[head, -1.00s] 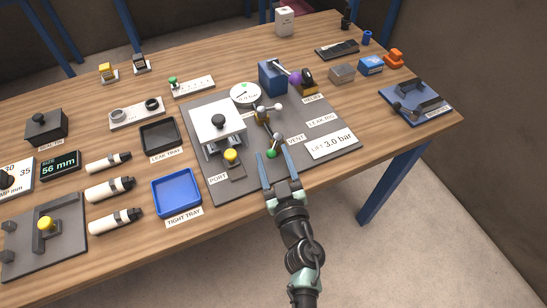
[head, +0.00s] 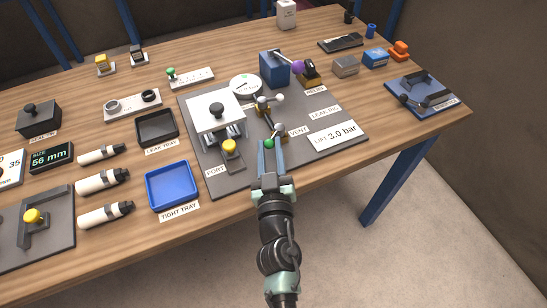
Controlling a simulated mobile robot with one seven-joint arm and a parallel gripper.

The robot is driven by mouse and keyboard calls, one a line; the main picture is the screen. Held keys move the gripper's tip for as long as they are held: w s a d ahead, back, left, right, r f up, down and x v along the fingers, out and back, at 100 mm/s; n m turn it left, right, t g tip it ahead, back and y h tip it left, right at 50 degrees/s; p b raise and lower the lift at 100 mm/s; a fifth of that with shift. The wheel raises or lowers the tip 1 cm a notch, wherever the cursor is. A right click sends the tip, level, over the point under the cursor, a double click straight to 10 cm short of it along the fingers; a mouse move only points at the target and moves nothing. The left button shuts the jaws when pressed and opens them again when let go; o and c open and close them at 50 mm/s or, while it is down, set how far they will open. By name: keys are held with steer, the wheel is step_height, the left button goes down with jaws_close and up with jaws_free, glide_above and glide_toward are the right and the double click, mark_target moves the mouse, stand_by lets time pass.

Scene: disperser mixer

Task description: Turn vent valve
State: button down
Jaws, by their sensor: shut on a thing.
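The vent valve (head: 278,130) is a small metal fitting on the grey leak rig board, just left of the VENT label (head: 298,131). Its lever points towards me and ends in a green knob (head: 268,143). My gripper (head: 270,146) reaches in from the front edge of the board, with its blue fingers shut on the green knob. The fingers partly hide the knob and the lever.
A white clamp block (head: 216,112) and a yellow knob (head: 229,146) at PORT stand left of my gripper. A pressure gauge (head: 246,86) and another metal valve (head: 262,105) lie behind. The blue tray (head: 172,186) sits front left.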

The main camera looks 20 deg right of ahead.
steer(key=shift+w+a+m+g+h+b, duration=0.4)
steer(key=shift+m+h+b, duration=0.55)
steer(key=shift+b, duration=2.05)
steer(key=shift+w+h+b, duration=0.2)
steer(key=shift+h+b, duration=0.25)
steer(key=shift+b, duration=0.15)
steer(key=shift+a+r+b, duration=0.1)
steer(key=shift+a+b, duration=0.05)
steer(key=shift+b, duration=0.25)
steer(key=shift+r+m+b, duration=0.15)
steer(key=shift+m+b, duration=0.1)
steer(key=shift+b, duration=0.05)
steer(key=c, duration=0.6)
jaws_free()
steer(key=shift+g, duration=0.3)
steer(key=shift+f, duration=0.2)
